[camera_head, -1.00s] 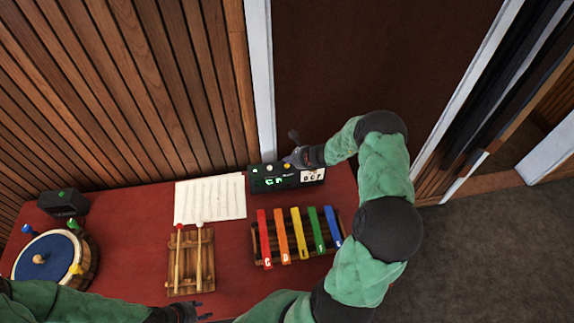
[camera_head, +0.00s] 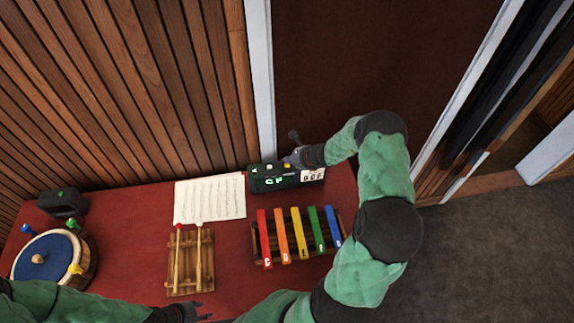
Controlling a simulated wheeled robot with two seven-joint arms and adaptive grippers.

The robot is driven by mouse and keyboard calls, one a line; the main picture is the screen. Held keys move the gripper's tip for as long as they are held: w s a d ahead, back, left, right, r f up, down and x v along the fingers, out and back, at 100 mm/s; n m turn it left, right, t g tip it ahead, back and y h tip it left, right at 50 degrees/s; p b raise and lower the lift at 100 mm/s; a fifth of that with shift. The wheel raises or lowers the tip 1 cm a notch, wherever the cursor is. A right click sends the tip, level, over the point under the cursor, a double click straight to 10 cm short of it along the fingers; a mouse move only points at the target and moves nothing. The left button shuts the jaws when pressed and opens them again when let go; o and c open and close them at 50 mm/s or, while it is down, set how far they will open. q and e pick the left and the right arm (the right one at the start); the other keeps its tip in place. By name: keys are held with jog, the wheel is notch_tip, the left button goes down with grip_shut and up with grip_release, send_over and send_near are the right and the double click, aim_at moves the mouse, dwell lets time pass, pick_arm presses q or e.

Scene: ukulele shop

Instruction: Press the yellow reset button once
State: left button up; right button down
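My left gripper (camera_head: 190,312) is low at the table's front edge, partly cut off by the bottom of the picture, away from the box.
Coloured chime bars (camera_head: 302,233) lie in front of the box. Two mallets on a wooden rack (camera_head: 190,278) and a sheet of music (camera_head: 209,199) lie left of them. A drum (camera_head: 45,256) and a small black box (camera_head: 62,203) are at far left.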

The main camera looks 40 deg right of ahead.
aim_at(289, 165)
pick_arm(q)
jog(key=shift+f+b, duration=0.3)
jog(key=shift+f, duration=0.1)
pick_arm(e)
jog(key=shift+f, duration=0.35)
pick_arm(q)
jog(key=shift+f+b, duration=0.6)
pick_arm(e)
jog(key=shift+f, duration=0.45)
pick_arm(q)
jog(key=shift+r, duration=0.1)
pick_arm(e)
jog(key=shift+r, duration=0.1)
pick_arm(q)
jog(key=shift+r+p, duration=0.45)
jog(key=shift+p, duration=0.1)
pick_arm(e)
jog(key=shift+r, duration=0.8)
jog(key=shift+r+p, duration=1.65)
jog(key=shift+r, duration=0.9)
pick_arm(q)
notch_tip(289, 165, up, 3)
jog(key=shift+r, duration=0.1)
pick_arm(e)
jog(key=shift+f, duration=0.1)
